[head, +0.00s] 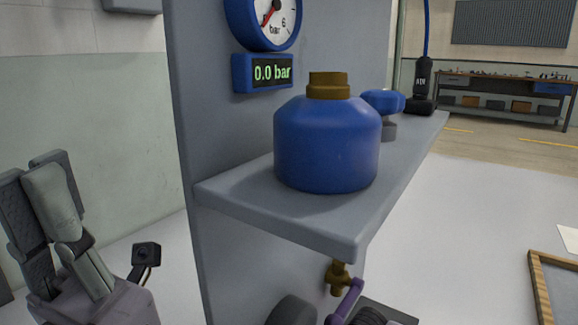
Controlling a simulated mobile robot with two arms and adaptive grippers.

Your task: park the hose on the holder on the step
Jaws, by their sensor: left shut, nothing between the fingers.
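The hose (426,30) is blue and hangs down from the top edge into a black end piece (423,76) with white lettering. This end piece stands upright at the far end of the grey step (275,218), in or on a black holder (421,106). I cannot tell how deep it sits. My left gripper (38,172) is at the lower left, pointing up, shut and empty, well apart from the step and the hose. My right gripper is not in view.
A blue tank (327,145) with a brass neck stands at the step's near end, with a blue knob (383,101) behind it. A gauge (268,18) and a 0.0 bar display (263,73) are on the upright panel. A brass valve (338,278) is below.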

